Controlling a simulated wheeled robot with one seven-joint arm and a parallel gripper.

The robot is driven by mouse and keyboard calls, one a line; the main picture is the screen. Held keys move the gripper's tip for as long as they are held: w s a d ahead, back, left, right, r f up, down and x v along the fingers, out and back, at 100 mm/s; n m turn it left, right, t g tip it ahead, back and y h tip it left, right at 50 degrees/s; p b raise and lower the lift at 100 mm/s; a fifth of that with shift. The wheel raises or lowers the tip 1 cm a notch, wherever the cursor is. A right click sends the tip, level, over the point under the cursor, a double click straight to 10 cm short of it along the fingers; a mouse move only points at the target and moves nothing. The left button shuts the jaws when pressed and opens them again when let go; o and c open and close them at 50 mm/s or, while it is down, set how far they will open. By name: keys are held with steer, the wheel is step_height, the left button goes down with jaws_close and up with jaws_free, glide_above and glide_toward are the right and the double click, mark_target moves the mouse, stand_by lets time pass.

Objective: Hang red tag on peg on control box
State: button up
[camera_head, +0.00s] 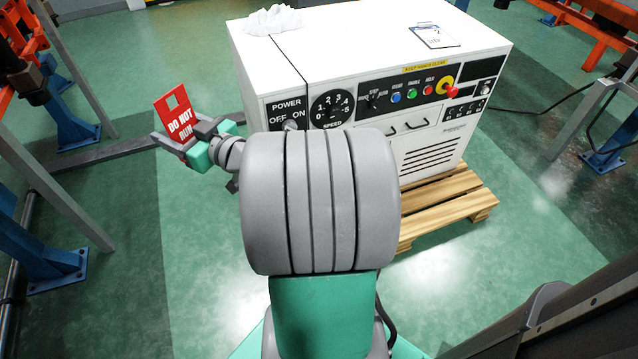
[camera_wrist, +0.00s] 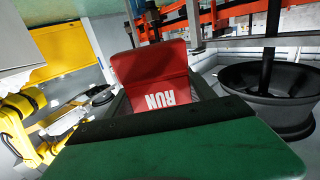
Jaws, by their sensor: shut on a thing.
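The red tag (camera_head: 176,112) reads "DO NOT RUN" and has a square hole near its top end. My gripper (camera_head: 181,140) is shut on its lower part and holds it up in the air, left of the control box and apart from it. In the wrist view, the tag (camera_wrist: 152,72) shows between the fingers with "RUN" upside down. The control box (camera_head: 340,62) is white with a black front panel. A small grey knob or peg (camera_head: 290,124) sits by the "OFF ON" label, partly hidden behind my arm. I cannot tell whether it is the peg.
The box stands on a wooden pallet (camera_head: 450,207). A crumpled white cloth (camera_head: 272,19) and a clipboard (camera_head: 434,37) lie on its top. Blue and orange frames (camera_head: 60,110) stand at the left, with a grey floor bar near my gripper. Green floor is open around the box.

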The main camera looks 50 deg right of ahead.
steer(key=s+d+f+m+g+h+b, duration=0.1)
steer(key=s+d+f+m+h+b, duration=0.15)
steer(key=d+f, duration=0.6)
steer(key=s+d+f+m+h+b, duration=0.1)
steer(key=s+d+f+h+b, duration=0.15)
steer(key=d+f, duration=0.6)
steer(key=s+d+f+m+g+h+b, duration=0.2)
steer(key=s+d+f+h+b, duration=0.1)
steer(key=s+d+f, duration=0.45)
steer(key=s+d+f+m+g+h+b, duration=0.15)
steer(key=s+d+f+b, duration=0.3)
steer(key=d+f, duration=0.45)
steer(key=x, duration=0.8)
steer(key=shift+w+d+m+t+h, duration=0.2)
steer(key=shift+w+m+t+h, duration=0.15)
steer(key=shift+h, duration=0.1)
steer(key=shift+w+r, duration=0.1)
steer(key=shift+r, duration=0.1)
